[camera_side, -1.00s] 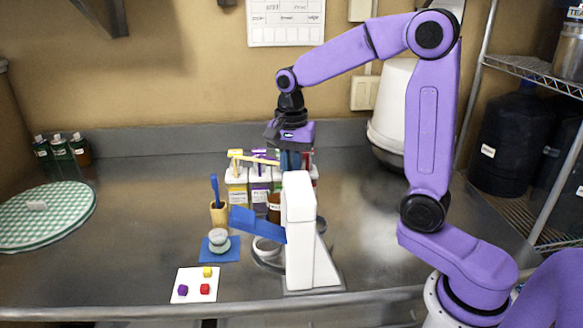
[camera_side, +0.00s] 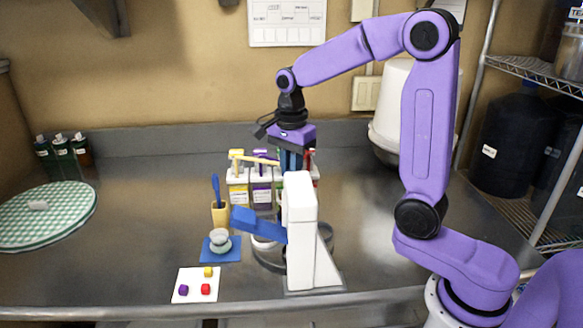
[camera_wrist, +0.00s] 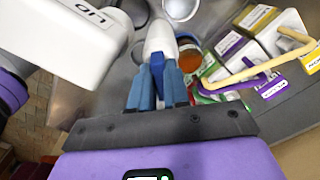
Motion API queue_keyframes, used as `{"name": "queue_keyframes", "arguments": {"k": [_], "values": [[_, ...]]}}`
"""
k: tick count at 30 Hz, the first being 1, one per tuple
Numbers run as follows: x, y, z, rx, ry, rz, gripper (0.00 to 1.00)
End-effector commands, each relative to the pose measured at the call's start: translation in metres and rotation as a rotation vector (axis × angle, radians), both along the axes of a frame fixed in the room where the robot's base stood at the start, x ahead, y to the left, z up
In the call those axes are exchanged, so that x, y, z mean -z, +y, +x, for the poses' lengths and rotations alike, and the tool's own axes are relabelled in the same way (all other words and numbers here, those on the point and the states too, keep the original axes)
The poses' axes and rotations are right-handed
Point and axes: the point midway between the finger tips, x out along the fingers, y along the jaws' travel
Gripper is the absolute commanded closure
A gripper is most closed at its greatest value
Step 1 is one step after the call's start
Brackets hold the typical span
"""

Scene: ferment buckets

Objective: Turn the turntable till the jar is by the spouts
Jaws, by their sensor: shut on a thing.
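In the side view the fingers go down behind the white stand (camera_side: 300,230). The turntable (camera_side: 325,240) shows only partly around that stand. The amber jar (camera_wrist: 189,58) stands right of the fingers in the wrist view, near the cartons; the stand seems to hide it in the side view. The yellow spout (camera_wrist: 258,75) and the purple spout (camera_wrist: 235,76) stick out from the cartons (camera_side: 262,190).
A white bowl (camera_wrist: 181,8) sits near the knob.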

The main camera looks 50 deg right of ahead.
Motion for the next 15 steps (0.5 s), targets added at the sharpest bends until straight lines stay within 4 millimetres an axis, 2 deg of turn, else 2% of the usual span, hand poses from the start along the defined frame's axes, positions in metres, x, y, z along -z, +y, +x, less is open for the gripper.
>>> {"name": "queue_keyframes", "arguments": {"k": [15], "values": [[-0.0023, -0.0011, 0.0018, 0.037, -0.008, -0.004, 1.00]]}}
